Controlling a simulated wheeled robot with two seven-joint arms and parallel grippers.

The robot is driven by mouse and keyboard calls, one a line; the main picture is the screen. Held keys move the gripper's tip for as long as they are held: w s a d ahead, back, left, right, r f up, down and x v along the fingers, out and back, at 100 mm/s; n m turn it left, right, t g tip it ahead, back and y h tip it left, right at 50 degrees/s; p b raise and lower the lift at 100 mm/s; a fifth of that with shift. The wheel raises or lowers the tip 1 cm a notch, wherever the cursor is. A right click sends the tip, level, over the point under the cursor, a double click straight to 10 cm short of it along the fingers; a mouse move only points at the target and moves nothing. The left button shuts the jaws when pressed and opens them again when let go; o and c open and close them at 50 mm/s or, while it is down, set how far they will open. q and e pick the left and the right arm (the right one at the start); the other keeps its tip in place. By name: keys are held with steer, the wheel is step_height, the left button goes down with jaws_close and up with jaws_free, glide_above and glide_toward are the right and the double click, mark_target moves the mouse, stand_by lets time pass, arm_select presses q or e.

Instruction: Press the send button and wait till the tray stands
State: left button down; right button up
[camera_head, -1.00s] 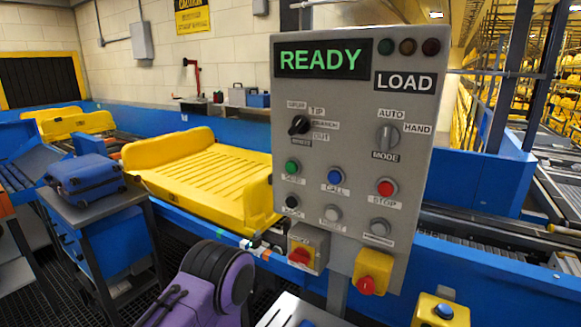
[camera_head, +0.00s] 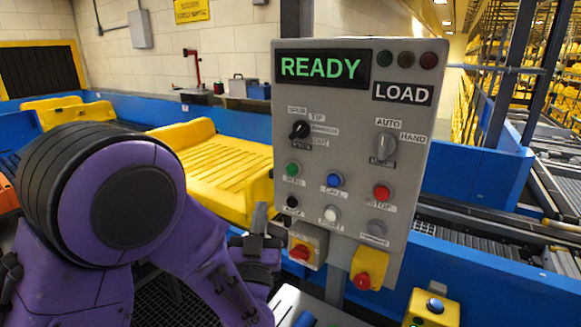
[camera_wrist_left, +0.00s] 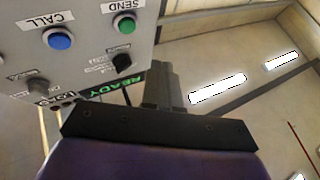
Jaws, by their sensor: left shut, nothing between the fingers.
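The grey control panel (camera_head: 350,185) shows READY in green on its display (camera_head: 322,68). Its green SEND button (camera_head: 292,169) sits at the left of the button rows. SEND also shows in the wrist view (camera_wrist_left: 125,24). The yellow tray (camera_head: 230,165) stands on the conveyor behind the panel, partly hidden by my purple left arm. My left gripper (camera_head: 260,212) is shut and empty, below and left of SEND, at the panel's lower left edge. Its dark fingers show in the wrist view (camera_wrist_left: 160,85), apart from the button. My right gripper is not in view.
A blue CALL button (camera_head: 334,180) and red STOP button (camera_head: 381,192) sit right of SEND. A yellow box with a blue button (camera_head: 435,306) stands below right.

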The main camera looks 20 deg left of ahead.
mark_target(292, 170)
arm_select(q)
steer(key=shift+n+t+y, duration=0.4)
steer(key=shift+t+y, duration=0.1)
steer(key=shift+y, duration=0.1)
steer(key=r, duration=0.4)
steer(key=shift+s+r, duration=0.1)
steer(key=shift+s, duration=0.3)
steer(key=shift+w, duration=0.1)
steer(key=w+d, duration=0.1)
steer(key=w, duration=0.7)
steer(key=shift+w+d+p, duration=0.2)
steer(key=shift+w+p, duration=0.05)
steer(key=shift+p, duration=0.15)
steer(key=shift+w, duration=0.1)
stand_by(0.6)
steer(key=shift+w, duration=0.3)
